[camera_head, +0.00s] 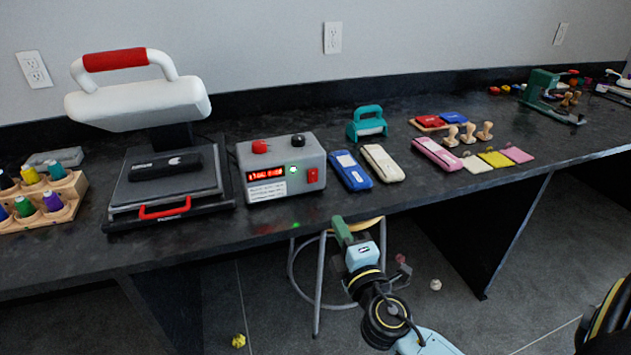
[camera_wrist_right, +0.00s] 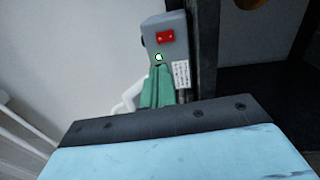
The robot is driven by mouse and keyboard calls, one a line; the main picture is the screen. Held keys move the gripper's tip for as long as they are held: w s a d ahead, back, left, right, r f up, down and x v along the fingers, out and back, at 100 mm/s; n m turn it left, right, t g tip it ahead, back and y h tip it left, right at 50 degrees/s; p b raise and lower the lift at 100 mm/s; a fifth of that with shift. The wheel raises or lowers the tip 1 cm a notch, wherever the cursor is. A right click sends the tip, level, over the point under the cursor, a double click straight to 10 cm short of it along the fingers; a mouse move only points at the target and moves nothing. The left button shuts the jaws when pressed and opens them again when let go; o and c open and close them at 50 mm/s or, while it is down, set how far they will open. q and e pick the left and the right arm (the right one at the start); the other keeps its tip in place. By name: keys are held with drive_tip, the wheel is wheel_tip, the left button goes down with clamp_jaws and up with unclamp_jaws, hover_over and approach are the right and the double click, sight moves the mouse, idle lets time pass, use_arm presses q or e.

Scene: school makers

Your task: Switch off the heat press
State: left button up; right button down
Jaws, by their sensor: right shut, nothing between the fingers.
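The heat press (camera_head: 140,104) stands open at the left of the bench, its white upper part with a red grip raised over a dark lower plate. A grey control box (camera_head: 308,152) beside it has a lit red display (camera_head: 266,173), a red knob, a black knob, a small lit green light and a red switch (camera_head: 313,176). The switch also shows in the right wrist view (camera_wrist_right: 165,36). My right gripper (camera_head: 342,228) is shut and empty, in front of the bench edge, below and right of the box, apart from it. My left gripper is out of view.
A dark object (camera_head: 165,165) lies on the press's lower plate. Blue (camera_head: 351,171) and cream (camera_head: 382,163) cases lie right of the box. A rack of bottles (camera_head: 42,203) stands at the left. A stool (camera_head: 318,265) is under the bench behind my right gripper.

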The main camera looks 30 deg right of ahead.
approach(313, 173)
drive_tip(key=p+x, duration=0.1)
drive_tip(key=x, duration=0.4)
drive_tip(key=shift+w, duration=0.1)
drive_tip(key=shift+w+d, duration=0.2)
drive_tip(key=shift+w, duration=0.45)
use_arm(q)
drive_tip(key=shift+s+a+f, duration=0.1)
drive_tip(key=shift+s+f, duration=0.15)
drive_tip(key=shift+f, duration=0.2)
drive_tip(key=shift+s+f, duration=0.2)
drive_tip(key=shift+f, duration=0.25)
use_arm(e)
drive_tip(key=shift+w, duration=0.15)
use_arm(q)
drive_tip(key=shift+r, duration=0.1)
